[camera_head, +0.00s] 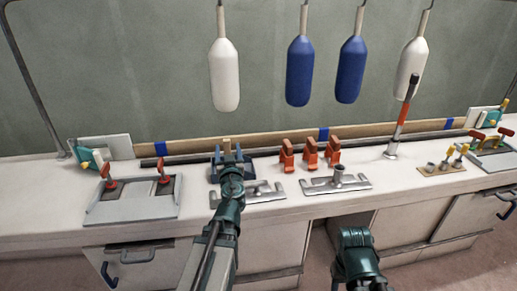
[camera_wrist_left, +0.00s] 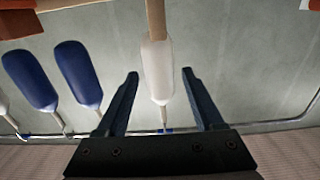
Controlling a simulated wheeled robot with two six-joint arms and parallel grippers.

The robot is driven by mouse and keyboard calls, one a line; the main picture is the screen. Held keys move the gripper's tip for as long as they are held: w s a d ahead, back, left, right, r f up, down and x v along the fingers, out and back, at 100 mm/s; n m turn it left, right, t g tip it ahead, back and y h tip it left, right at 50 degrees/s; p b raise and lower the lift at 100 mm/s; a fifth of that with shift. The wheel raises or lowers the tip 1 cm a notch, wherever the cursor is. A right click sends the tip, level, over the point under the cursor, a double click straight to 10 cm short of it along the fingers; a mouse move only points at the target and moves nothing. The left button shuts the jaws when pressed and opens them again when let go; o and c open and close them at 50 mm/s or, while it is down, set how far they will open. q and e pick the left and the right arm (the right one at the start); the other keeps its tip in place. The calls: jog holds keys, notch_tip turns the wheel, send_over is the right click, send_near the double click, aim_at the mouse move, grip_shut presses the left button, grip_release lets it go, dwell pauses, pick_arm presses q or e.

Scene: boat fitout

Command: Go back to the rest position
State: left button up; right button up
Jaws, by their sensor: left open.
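My left gripper (camera_head: 228,157) is over the white counter near its back edge, its jaws apart. A light wooden post (camera_head: 227,144) shows just beyond its fingertips. In the left wrist view the blue fingers of my left gripper (camera_wrist_left: 160,74) are spread with nothing held between them. The wooden piece (camera_wrist_left: 155,22) also shows there, in line with a white fender (camera_wrist_left: 158,75) behind. My right arm (camera_head: 358,258) shows at the bottom of the head view, but its gripper cannot be made out.
White (camera_head: 224,75) and blue (camera_head: 299,72) fenders hang above the counter (camera_head: 40,200). A grey hatch plate (camera_head: 135,208) with red handles lies left.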

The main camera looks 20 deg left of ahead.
pick_arm(q)
jog(key=s+d+m+g+h+p, duration=0.2)
jog(key=s+d+g+p, duration=0.3)
jog(key=d, duration=0.6)
jog(key=s+d+f+m+g+h+p, duration=0.1)
jog(key=s+d+m+g+h+p, duration=0.2)
jog(key=s+d+p, duration=0.5)
jog(key=s+d+f+m+g+h+p, duration=0.1)
jog(key=s+d+m+g+h+p, duration=0.2)
jog(key=d, duration=1)
jog(key=s+m+g+p, duration=0.2)
jog(key=s+g+p, duration=0.2)
jog(key=s, duration=0.1)
jog(key=shift+s+d, duration=0.25)
jog(key=shift+d, duration=0.15)
